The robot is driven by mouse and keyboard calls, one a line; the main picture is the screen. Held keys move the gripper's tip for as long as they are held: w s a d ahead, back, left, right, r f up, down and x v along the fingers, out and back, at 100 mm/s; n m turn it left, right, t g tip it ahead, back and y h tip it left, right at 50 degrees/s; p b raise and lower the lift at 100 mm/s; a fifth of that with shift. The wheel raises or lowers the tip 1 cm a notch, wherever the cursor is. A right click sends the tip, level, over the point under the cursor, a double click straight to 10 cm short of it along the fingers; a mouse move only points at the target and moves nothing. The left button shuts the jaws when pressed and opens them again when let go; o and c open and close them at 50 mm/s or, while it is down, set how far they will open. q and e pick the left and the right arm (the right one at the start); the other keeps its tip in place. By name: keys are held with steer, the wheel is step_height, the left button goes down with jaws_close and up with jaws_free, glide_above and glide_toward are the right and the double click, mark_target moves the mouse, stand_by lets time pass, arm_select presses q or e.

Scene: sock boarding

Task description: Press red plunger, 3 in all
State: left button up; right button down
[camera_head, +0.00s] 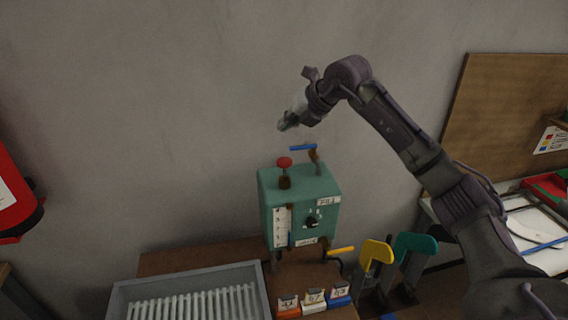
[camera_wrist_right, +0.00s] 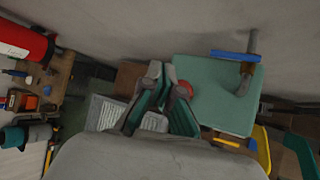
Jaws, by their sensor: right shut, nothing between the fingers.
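The red plunger (camera_head: 284,162) stands up from the left part of the top of a green box (camera_head: 318,190). In the right wrist view the plunger (camera_wrist_right: 184,96) shows partly, just to the right of my fingers, with the rest hidden behind them. My right gripper (camera_head: 284,126) is above the plunger, clearly apart from it in the head view. In the right wrist view its fingers (camera_wrist_right: 164,92) are closed together and hold nothing. My left gripper does not show in either view.
A blue-handled lever (camera_head: 303,148) rises on the box top, right of the plunger. The box front has a dial (camera_head: 311,221) and a white scale. A grey ribbed tray (camera_head: 190,290) lies at lower left. Several small labelled blocks and yellow and green boards stand lower right.

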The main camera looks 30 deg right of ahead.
mark_target(287, 160)
step_height(287, 160, down, 7)
steer(key=b, duration=0.4)
steer(key=shift+d+r, duration=0.1)
stand_by(1.0)
steer(key=shift+f+b, duration=0.4)
steer(key=shift+b, duration=0.05)
steer(key=shift+f+b, duration=1.25)
steer(key=shift+f, duration=0.45)
stand_by(1.4)
steer(key=shift+r, duration=0.15)
steer(key=shift+r+p, duration=1.45)
steer(key=shift+r, duration=0.55)
steer(key=shift+r+p, duration=1.75)
steer(key=shift+r, duration=0.75)
